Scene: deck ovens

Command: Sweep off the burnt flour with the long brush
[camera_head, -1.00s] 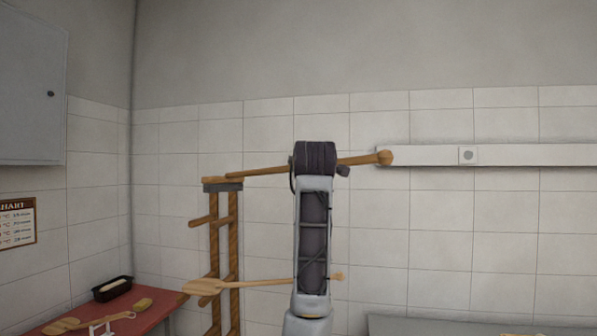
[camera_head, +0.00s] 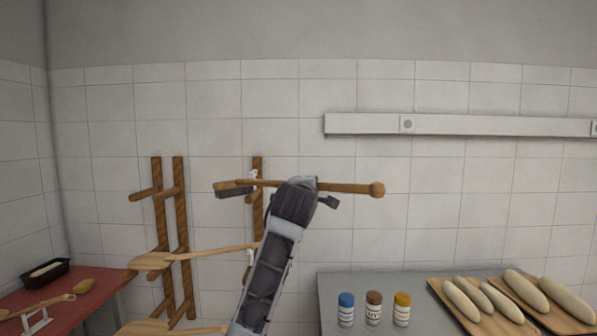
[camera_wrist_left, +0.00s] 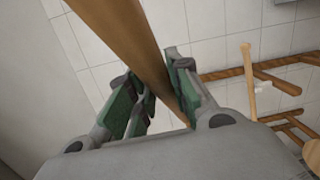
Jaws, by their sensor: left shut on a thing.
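The long brush has a wooden handle (camera_head: 350,188) with a round knob at its right end and a dark bristle head (camera_head: 234,194) at its left end. It lies nearly level in front of the wall in the head view. My left gripper (camera_head: 308,184) is shut on the handle between the two ends. In the left wrist view the green-padded fingers (camera_wrist_left: 158,97) close around the wooden handle (camera_wrist_left: 120,30). The arm hides part of the handle. No burnt flour and no oven show. My right gripper is out of view.
A wooden rack (camera_head: 178,220) with long-handled peels (camera_head: 205,254) stands behind my arm. A red table (camera_head: 85,308) is at left. A grey counter (camera_head: 340,283) at right holds several jars and loaves on boards (camera_head: 440,295). The wall above is bare except for a white rail (camera_head: 460,125).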

